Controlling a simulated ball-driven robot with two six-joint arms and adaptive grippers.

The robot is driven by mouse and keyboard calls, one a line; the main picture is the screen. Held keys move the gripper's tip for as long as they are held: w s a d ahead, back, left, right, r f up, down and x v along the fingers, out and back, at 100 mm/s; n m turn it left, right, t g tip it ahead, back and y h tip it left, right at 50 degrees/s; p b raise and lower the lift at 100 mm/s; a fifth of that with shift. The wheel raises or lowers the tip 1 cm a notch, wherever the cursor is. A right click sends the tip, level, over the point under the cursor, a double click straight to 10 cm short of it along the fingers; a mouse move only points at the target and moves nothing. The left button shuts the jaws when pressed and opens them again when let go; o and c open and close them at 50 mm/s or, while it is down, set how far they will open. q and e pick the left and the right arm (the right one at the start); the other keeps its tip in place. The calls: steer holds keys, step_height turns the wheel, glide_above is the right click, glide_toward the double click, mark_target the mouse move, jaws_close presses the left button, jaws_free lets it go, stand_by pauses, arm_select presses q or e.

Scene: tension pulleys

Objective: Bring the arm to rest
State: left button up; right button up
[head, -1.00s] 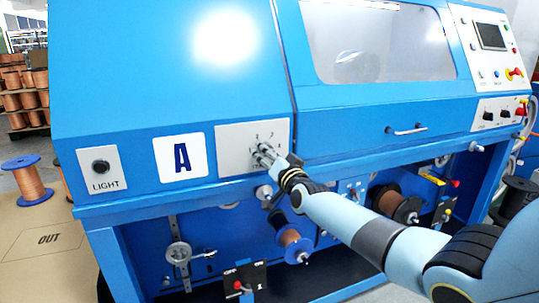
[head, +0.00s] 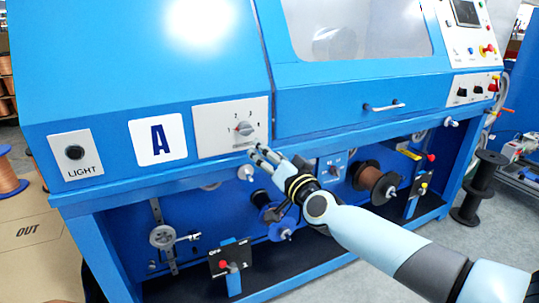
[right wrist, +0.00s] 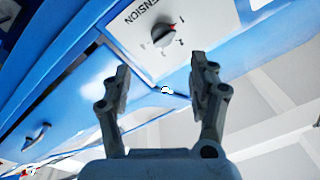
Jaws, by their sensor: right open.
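My right gripper (head: 262,156) is open and empty, just below and right of the dial plate in the head view. In the right wrist view its two fingers (right wrist: 160,85) stand apart with nothing between them. The grey dial knob (head: 244,128) sits on a pale plate with numbers around it, and the gripper is clear of it. The knob (right wrist: 164,35) also shows in the right wrist view, beyond the fingers, on a plate marked with letters ending "ENSION". My left gripper is not in view.
The blue machine (head: 330,90) fills the middle. A light switch (head: 75,153) and an "A" label (head: 160,140) are left of the dial. Below are copper spools (head: 372,180) and a red-knobbed lever box (head: 230,257). A black spool (head: 480,188) stands on the floor at right.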

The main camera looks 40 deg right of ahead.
stand_by(0.5)
steer(key=s+a+f+n+g+y, duration=0.1)
steer(key=s+a+f+g, duration=0.15)
steer(key=s+f, duration=0.65)
steer(key=s+a+f+n+g, duration=0.1)
steer(key=s+f+n+g, duration=0.2)
steer(key=f, duration=1)
steer(key=s+a+f+g+y, duration=0.1)
steer(key=s+f+g, duration=0.2)
steer(key=s+f, duration=0.6)
steer(key=s+a+f+n+g, duration=0.1)
steer(key=s+f+g, duration=0.2)
steer(key=s, duration=0.7)
steer(key=s+a+f+n+g, duration=0.1)
steer(key=s+f+n+g, duration=0.1)
steer(key=s+f, duration=0.6)
steer(key=s+a+f+n+g+b, duration=0.1)
steer(key=s+f+g, duration=0.3)
steer(key=s, duration=0.9)
step_height(320, 180, down, 2)
steer(key=shift+s+a+f+n+y, duration=0.15)
steer(key=shift+s+a+n+y, duration=0.15)
steer(key=shift+a+n+y, duration=0.25)
